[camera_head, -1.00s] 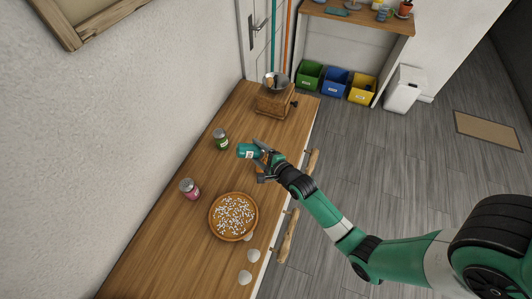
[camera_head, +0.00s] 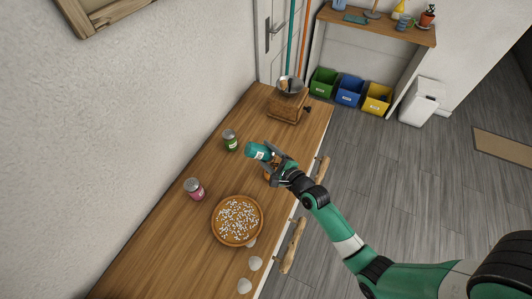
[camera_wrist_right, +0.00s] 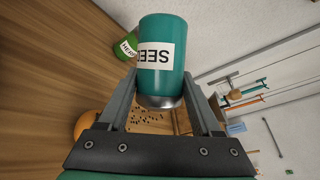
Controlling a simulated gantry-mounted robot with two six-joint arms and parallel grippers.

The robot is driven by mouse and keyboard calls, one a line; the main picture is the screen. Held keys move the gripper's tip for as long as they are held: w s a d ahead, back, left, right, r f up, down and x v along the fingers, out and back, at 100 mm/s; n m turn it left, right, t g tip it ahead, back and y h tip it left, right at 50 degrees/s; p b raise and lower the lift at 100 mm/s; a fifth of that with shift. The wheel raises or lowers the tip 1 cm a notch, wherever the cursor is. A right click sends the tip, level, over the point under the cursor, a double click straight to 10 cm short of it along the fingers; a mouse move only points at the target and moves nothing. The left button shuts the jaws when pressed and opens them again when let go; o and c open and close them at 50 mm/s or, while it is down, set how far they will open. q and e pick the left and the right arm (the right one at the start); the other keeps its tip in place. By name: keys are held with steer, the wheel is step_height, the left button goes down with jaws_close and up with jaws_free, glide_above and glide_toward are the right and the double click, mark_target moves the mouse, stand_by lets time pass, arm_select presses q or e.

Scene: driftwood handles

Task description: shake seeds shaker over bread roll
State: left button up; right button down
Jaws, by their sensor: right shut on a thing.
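The seeds shaker (camera_head: 258,151) is a teal can, held tilted above the counter. In the right wrist view the seeds shaker (camera_wrist_right: 163,60) shows an upside-down label reading "SEE" and a metal cap at its lower end. My right gripper (camera_head: 271,158) is shut on it. A rounded orange-brown thing, perhaps the bread roll (camera_wrist_right: 88,124), shows beside the finger in the right wrist view, partly hidden by the gripper. Dark specks lie on a brown surface below the cap; I cannot tell whether that is the roll. My left gripper is not in view.
A green jar (camera_head: 230,141), a pink-labelled jar (camera_head: 195,190), a round brown dish with white bits (camera_head: 214,226) and pale round pieces (camera_head: 255,264) stand on the wooden counter (camera_head: 160,250). A wall runs along the left.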

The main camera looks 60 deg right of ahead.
steer(key=shift+r, duration=0.25)
steer(key=shift+f, duration=0.1)
steer(key=shift+f+b, duration=0.6)
steer(key=shift+f, duration=0.15)
steer(key=shift+r, duration=0.1)
